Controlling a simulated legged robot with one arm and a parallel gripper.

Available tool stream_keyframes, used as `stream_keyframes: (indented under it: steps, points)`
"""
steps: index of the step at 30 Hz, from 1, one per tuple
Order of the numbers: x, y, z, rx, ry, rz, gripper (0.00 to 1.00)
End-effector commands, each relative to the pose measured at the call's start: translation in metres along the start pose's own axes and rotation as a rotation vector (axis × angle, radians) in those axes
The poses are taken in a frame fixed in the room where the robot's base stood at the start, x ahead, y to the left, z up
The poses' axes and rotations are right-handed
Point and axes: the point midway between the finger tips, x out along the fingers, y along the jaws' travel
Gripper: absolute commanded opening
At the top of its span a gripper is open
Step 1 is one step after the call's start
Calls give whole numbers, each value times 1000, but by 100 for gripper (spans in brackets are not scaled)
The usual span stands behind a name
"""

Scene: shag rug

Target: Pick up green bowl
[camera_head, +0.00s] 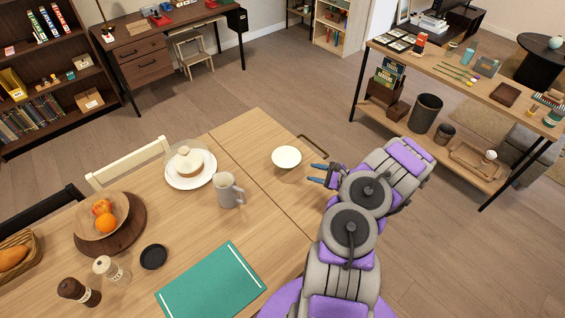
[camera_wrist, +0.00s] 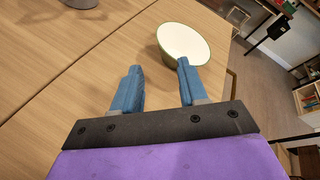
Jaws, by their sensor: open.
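The green bowl (camera_head: 286,158) stands upright on the far right part of the wooden table. Its inside looks white in the head view; in the wrist view the bowl (camera_wrist: 184,43) shows a thin green rim and a pale green outer side. My gripper (camera_head: 318,175) is just to the right of the bowl in the head view, with a small gap between them. In the wrist view my gripper (camera_wrist: 158,82) has its two blue fingers apart and nothing between them. The bowl lies beyond the fingertips, nearer the right finger, whose tip overlaps the bowl's lower edge in the picture.
On the wooden table (camera_head: 240,146), a grey mug (camera_head: 229,191) stands left of the bowl. A plate with a cake (camera_head: 189,165), a fruit bowl (camera_head: 101,215), a green placemat (camera_head: 211,285) and a black coaster (camera_head: 153,256) lie farther left. The tabletop around the bowl is clear; the table's edge is close.

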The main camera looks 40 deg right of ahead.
Motion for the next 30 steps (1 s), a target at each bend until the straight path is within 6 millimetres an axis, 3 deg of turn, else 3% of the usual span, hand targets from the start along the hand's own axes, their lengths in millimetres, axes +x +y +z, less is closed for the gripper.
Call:
stream_keyframes:
  steps: [15, 24, 30]
  points:
    - [98, 2, -2, 1, -5, 6, 43]
    - [117, 2, -1, 0, -5, 4, 43]
    - [142, 3, -6, 1, -6, 6, 43]
